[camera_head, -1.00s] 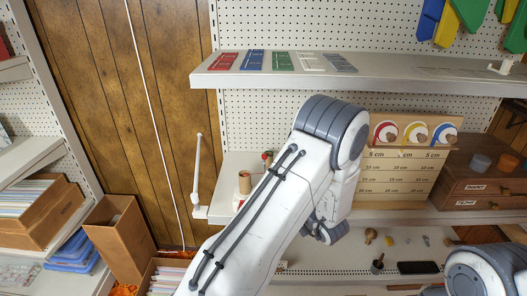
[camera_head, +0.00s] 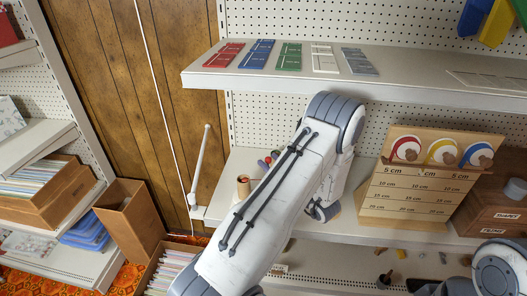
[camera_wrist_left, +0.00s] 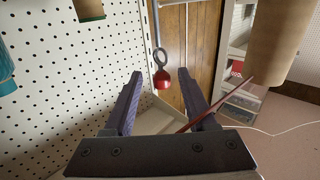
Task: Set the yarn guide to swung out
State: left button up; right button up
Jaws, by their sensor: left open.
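In the left wrist view, a red ball with a grey ring (camera_wrist_left: 161,79), apparently the yarn guide's end, shows between the fingers of my left gripper (camera_wrist_left: 158,82). A thin grey rod runs up from the ring. The fingers are open on both sides of it, and I see no contact. In the head view, a slim white rod (camera_head: 202,158) stands at the shelf's left end; I cannot tell whether it is the same part. My left forearm hides the fingers there. My right gripper is out of view; only part of that arm shows at lower right.
A tan cylinder (camera_wrist_left: 280,42) hangs close at upper right in the wrist view. A thin reddish stick (camera_wrist_left: 217,104) crosses near the right finger.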

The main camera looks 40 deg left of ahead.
pick_arm(q)
jog(key=shift+p+x, duration=0.65)
jog(key=shift+x, duration=1.6)
jog(key=shift+s, duration=0.1)
grip_shut()
